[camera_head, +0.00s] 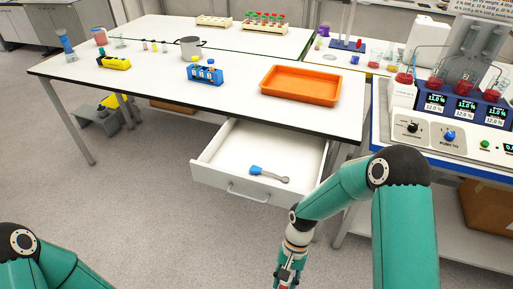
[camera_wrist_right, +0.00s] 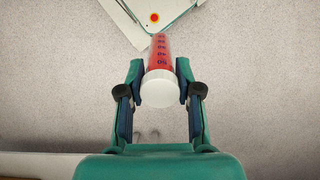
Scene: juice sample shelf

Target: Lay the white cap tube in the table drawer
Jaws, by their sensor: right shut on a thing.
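In the right wrist view the white cap tube (camera_wrist_right: 160,88) has a white cap toward the camera and red contents with dark markings. My right gripper (camera_wrist_right: 160,84) is shut on it near the cap. In the head view my right gripper (camera_head: 287,276) hangs low at the bottom, in front of the drawer and below it. The table drawer (camera_head: 222,152) is pulled open, and a blue-handled spoon-like tool lies inside it (camera_head: 268,174). My left arm shows at the bottom left, but its gripper is out of view.
An orange tray (camera_head: 301,96), a blue rack (camera_head: 205,82) and a grey pot (camera_head: 190,57) stand on the white table (camera_head: 130,78). A bench with a blue-and-white device (camera_head: 452,140) is at the right. The drawer's left and back floor is bare.

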